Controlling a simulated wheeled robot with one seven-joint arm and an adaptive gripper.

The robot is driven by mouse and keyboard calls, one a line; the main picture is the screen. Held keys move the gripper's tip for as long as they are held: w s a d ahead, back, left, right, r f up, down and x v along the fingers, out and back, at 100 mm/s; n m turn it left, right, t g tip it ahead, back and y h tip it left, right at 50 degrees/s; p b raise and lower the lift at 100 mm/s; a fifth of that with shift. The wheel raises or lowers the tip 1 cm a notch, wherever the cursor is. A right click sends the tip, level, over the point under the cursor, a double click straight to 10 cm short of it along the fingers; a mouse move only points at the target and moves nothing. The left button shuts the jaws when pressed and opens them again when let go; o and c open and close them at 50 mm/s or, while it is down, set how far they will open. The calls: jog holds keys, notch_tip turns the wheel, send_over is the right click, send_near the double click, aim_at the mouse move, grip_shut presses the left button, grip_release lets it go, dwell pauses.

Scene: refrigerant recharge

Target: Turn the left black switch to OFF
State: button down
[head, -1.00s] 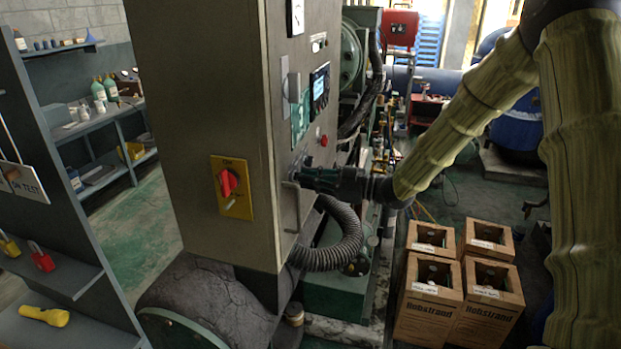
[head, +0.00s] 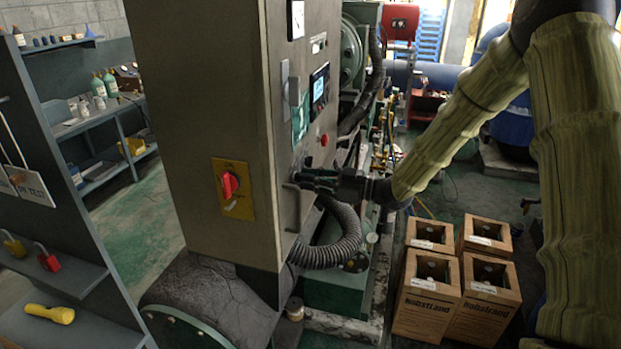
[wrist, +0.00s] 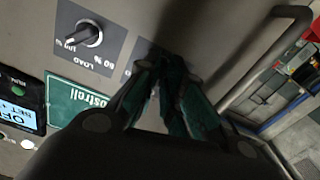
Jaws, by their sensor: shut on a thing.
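My gripper (head: 306,179) is at the right-hand face of the tall grey cabinet (head: 200,110), with its fingers against the panel. In the wrist view my gripper (wrist: 168,75) is closed, its fingertips together at the panel. They cover what they grip; a black switch there is hidden, and its position cannot be read. Another black knob (wrist: 88,34) with a pale pointer line, marked LOAD with percent figures, shows to the left of the fingers in the wrist view, which is turned upside down.
A bar handle (wrist: 265,60) stands right of my fingers in the wrist view. A green label (wrist: 75,100) and lit display (wrist: 18,108) are at left. A red rotary switch on a yellow plate (head: 234,205) is on the cabinet's front. Open cartons (head: 430,290) stand on the floor.

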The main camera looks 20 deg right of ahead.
jog(key=shift+r+m+p, duration=0.2)
jog(key=shift+m+p, duration=0.4)
jog(key=shift+p, duration=0.1)
jog(key=c, duration=1.6)
grip_release()
jog(key=shift+f, duration=0.1)
jog(key=shift+d, duration=0.1)
jog(key=shift+p+v, duration=0.7)
jog(key=shift+v, duration=3.75)
jog(key=shift+s+f, duration=0.1)
